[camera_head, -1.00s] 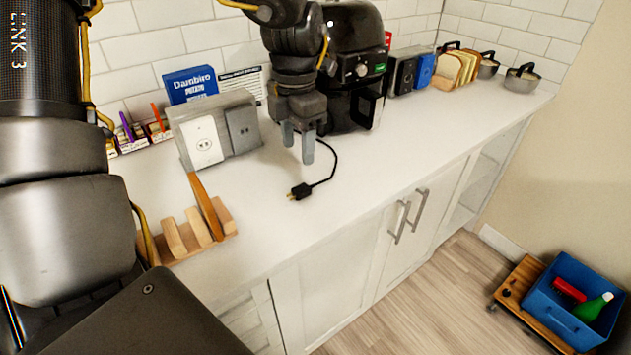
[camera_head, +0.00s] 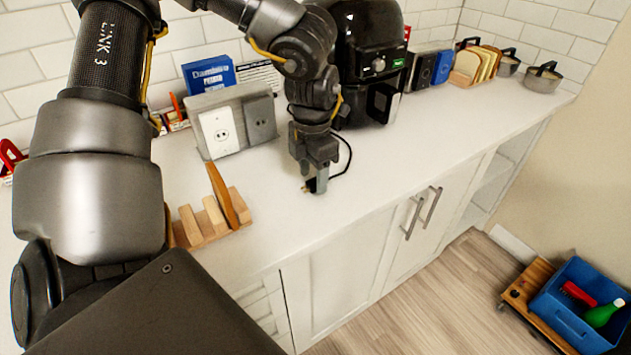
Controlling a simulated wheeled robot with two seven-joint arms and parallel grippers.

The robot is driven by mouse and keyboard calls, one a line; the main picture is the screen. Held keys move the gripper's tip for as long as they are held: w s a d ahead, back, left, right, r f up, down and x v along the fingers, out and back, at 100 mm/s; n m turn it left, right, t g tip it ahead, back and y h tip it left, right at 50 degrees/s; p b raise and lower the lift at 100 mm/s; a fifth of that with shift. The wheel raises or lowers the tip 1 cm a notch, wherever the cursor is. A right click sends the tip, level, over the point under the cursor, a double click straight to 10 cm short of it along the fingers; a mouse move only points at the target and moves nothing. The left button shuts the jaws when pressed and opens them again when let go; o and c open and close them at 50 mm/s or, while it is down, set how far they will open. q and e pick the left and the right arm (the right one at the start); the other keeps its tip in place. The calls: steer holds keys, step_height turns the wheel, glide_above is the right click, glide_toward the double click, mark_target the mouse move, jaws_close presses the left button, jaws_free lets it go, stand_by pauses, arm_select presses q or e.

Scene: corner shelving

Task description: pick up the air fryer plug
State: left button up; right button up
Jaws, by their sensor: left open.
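The air fryer (camera_head: 366,40) is black and stands at the back of the white counter. Its black cord (camera_head: 349,156) curves down to the plug (camera_head: 308,186), a small black plug with brass-coloured prongs near the counter's front half. My left gripper (camera_head: 317,182) points down right at the plug, with its fingers around or beside it; the fingers hide most of the plug body. The left gripper is open, so the plug is not clamped. Whether the fingers touch it cannot be told. My right gripper is out of view.
A grey socket box (camera_head: 236,107) with a white outlet (camera_head: 219,131) stands left of the gripper. A wooden rack (camera_head: 213,224) with a leaning board is at the front left. The counter right of the gripper is clear.

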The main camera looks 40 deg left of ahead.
arm_select(q)
steer(key=shift+f, duration=0.55)
steer(key=c, duration=1.1)
